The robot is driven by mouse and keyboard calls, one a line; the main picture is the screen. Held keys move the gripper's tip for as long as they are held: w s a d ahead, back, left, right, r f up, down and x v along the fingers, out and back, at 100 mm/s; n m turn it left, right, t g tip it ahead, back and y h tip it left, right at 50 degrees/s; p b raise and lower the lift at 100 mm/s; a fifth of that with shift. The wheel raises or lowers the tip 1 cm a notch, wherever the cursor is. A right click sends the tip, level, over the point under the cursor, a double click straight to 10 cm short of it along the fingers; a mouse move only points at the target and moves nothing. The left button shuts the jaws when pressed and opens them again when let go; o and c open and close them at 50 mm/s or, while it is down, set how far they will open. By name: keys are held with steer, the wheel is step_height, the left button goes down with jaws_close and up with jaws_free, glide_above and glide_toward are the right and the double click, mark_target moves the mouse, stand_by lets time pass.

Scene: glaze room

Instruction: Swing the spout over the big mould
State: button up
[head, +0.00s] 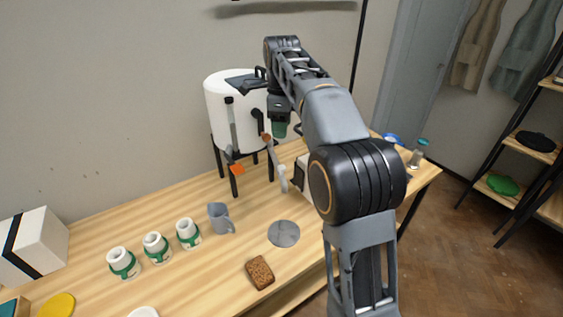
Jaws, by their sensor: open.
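A white tank (222,108) on black legs stands at the back of the table. A pale grey spout (276,158), with an orange piece near its upper end, slants down in front of the tank. Its lower end is above the table. A white block with a dark edge (301,174), possibly the big mould, is mostly hidden behind my arm. Another white block with a black band (40,238) sits at the far left. My gripper (280,122) is open in front of the tank's right side, above the spout and apparently apart from it. Its fingers are hard to make out.
Three small white moulds with green bands (156,247), a grey mug (219,217), a grey disc (284,234) and a brown sponge (260,272) are on the table. An orange-ended lever (237,169) hangs at the tank's front. A jar (418,153) stands at right.

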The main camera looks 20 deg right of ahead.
mark_target(281, 166)
step_height(281, 166, down, 14)
steer(key=shift+r+b, duration=0.25)
steer(key=shift+b, duration=0.35)
jaws_close()
stand_by(0.4)
